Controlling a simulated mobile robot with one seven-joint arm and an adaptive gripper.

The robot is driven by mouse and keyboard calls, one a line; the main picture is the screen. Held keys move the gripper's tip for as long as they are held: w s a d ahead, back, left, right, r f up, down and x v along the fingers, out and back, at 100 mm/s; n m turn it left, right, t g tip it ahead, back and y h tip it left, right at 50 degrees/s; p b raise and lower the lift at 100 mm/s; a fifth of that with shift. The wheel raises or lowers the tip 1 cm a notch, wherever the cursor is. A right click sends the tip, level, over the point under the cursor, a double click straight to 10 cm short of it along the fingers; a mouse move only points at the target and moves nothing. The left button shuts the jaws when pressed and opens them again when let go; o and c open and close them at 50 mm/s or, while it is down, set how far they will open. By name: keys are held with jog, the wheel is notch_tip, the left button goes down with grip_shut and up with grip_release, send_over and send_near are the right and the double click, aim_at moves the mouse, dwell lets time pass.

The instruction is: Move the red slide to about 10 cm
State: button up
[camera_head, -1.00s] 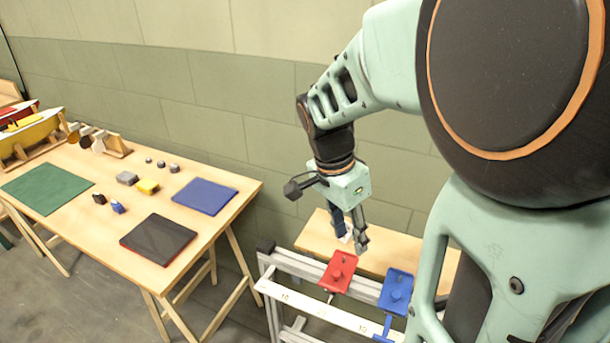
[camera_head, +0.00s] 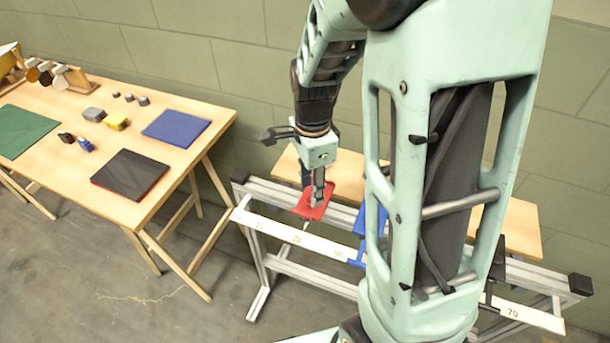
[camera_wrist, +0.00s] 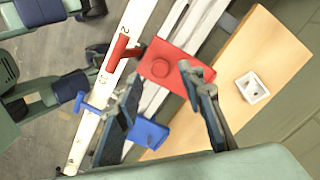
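The red slide (camera_head: 309,208) sits on the grey metal rail, a flat red plate with a round knob. In the wrist view the red slide (camera_wrist: 168,60) shows its red pointer reaching over the white scale (camera_wrist: 112,75), close to a mark that looks like 20. My gripper (camera_head: 317,198) is down at the red slide and hides part of it. In the wrist view my gripper (camera_wrist: 165,78) is open, with its fingers apart on either side of the knob's line; I cannot tell whether they touch it.
A blue slide (camera_wrist: 148,132) with a blue pointer is farther along the same rail, partly behind my arm in the head view. A wooden board (camera_head: 345,176) lies behind the rail, with a white box (camera_wrist: 252,88) on it. A wooden table (camera_head: 210,107) with several objects stands at left.

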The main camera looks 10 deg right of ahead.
jog(key=shift+f, duration=1.55)
jog(key=shift+c, duration=0.3)
grip_shut()
